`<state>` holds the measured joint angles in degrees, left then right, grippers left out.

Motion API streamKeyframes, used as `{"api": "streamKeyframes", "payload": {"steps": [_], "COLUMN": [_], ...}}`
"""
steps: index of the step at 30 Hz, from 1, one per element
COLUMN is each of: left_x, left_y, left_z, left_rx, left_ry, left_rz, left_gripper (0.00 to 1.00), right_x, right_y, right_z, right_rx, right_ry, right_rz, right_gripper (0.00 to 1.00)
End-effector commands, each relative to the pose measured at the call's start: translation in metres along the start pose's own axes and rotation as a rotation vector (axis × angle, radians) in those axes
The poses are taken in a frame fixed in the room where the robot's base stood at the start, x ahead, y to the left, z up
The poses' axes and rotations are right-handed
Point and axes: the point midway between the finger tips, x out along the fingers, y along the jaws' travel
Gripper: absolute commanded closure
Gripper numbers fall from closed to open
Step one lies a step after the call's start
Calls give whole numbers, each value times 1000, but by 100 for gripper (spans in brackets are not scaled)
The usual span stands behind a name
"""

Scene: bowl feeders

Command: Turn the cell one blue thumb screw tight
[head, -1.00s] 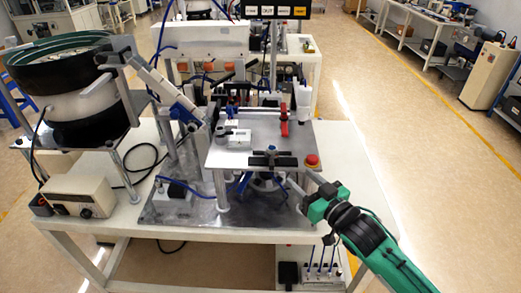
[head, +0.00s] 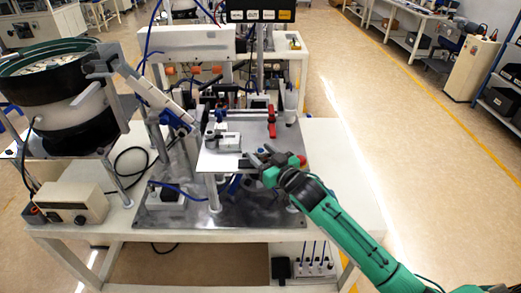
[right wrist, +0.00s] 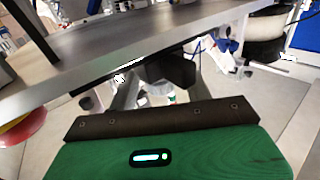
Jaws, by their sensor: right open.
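My right gripper (head: 262,155) reaches in from the lower right to the front edge of the metal plate (head: 215,162). In the right wrist view its two open fingers (right wrist: 158,88) stand to either side of a dark block (right wrist: 168,70) at the plate's edge; contact cannot be told. I cannot make out a blue thumb screw for certain; the gripper covers much of the front edge in the head view. A blue part (head: 178,117) sits at the lower end of the sloping feeder track. My left gripper is not in view.
A bowl feeder (head: 62,95) stands at the left, with a control box (head: 80,198) below it. A red button (head: 302,159) is close beside my right gripper. A red clamp (head: 271,122) stands on the plate. The white table's right side (head: 345,170) is clear.

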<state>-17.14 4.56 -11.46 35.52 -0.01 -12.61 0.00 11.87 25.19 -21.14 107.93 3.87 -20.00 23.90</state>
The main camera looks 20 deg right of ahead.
Motion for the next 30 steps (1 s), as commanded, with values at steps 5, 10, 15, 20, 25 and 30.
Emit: {"api": "streamKeyframes", "payload": {"steps": [5, 10, 15, 20, 25, 30], "left_x": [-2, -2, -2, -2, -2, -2], "left_y": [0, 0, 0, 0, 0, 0], "left_z": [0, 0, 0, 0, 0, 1], "left_rx": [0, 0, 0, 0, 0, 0], "left_ry": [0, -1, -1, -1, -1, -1], "left_rz": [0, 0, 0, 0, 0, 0], "left_gripper": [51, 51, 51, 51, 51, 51], "right_x": [8, 8, 8, 8, 8, 9], "right_y": [0, 0, 0, 0, -2, -3], "right_z": [0, 0, 0, 0, 0, -2], "right_rx": [0, 0, 0, 0, 3, 5], "right_ry": [1, 1, 1, 0, 2, 7], "right_rz": [0, 0, 0, 0, 13, 70], "right_gripper": [50, 50, 72, 94, 94, 94]}}
